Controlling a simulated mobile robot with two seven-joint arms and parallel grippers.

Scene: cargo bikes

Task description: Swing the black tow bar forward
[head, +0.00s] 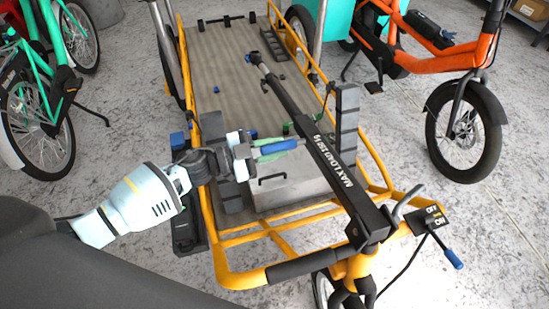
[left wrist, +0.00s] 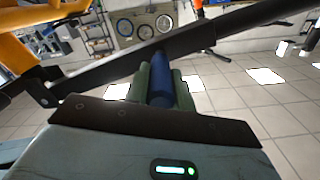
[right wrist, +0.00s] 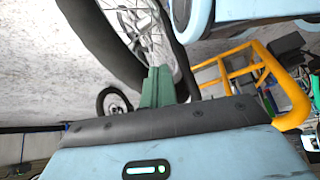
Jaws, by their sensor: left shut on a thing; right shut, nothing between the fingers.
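The black tow bar (head: 325,150), lettered with its max load, slants over the yellow cargo bike's bed from the front end (head: 370,228) back to a thin far end (head: 256,60). A blue grip (head: 281,146) sticks out from its left side. My left gripper (head: 268,150) is shut on this blue grip, its green fingers on either side. In the left wrist view the blue grip (left wrist: 160,80) stands between the fingers, with the bar (left wrist: 200,45) crossing behind. My right gripper (right wrist: 156,88) is shut and empty, seen only in the right wrist view, beside a wheel.
A grey box (head: 290,185) with a handle sits at the bed's front, under the bar. Dark stepped blocks (head: 345,120) stand at the bed's side. A yellow rail (head: 235,275) rings the bed. An orange bike (head: 440,60) and green bikes (head: 40,110) stand beside it.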

